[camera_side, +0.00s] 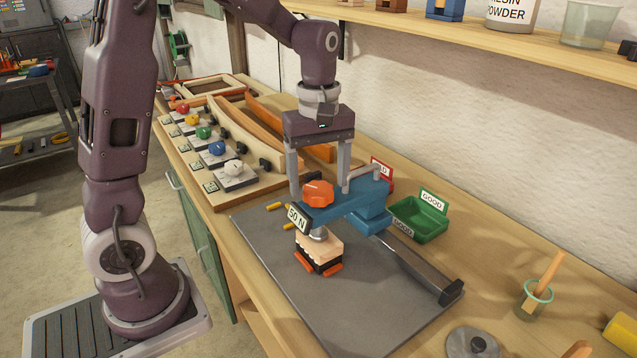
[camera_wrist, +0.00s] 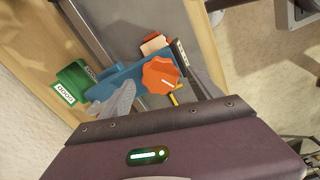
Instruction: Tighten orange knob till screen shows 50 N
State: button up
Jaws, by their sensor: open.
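The orange knob (camera_side: 318,193) sits on the end of a blue clamp arm (camera_side: 345,203). It also shows in the wrist view (camera_wrist: 161,76). The small screen (camera_side: 298,218) beside the knob reads 50 N in the side view. In the wrist view the screen (camera_wrist: 181,52) is edge-on and unreadable. Under the knob, the clamp foot rests on a light wooden block (camera_side: 318,248) above dark and orange pieces. My gripper (camera_side: 319,190) is open, pointing down, with one finger on each side of the knob. Whether a finger touches the knob cannot be told.
A grey mat (camera_side: 275,250) and a metal rail (camera_side: 415,262) lie below the clamp. A green GOOD bin (camera_side: 420,220) and a red bin (camera_side: 381,172) stand behind. A board with several coloured knobs (camera_side: 212,198) is to the left. A glue jar (camera_side: 533,300) is at right.

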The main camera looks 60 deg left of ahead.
aim_at(319, 188)
notch_tip(319, 188, up, 6)
jog(key=shift+f, duration=0.2)
jog(key=s+d+r+m+t, duration=0.1)
jog(key=s+d+m+t, duration=0.1)
jog(key=s+m, duration=0.5)
jog(key=s+d+r+m+t, duration=0.1)
jog(key=s+d+m+t, duration=0.2)
jog(key=s+m, duration=0.5)
jog(key=s+d, duration=0.1)
jog(key=s, duration=0.2)
jog(key=shift+s+d+t, duration=0.2)
jog(key=shift+d+t, duration=0.1)
jog(key=shift+d, duration=0.05)
jog(key=shift+r, duration=0.1)
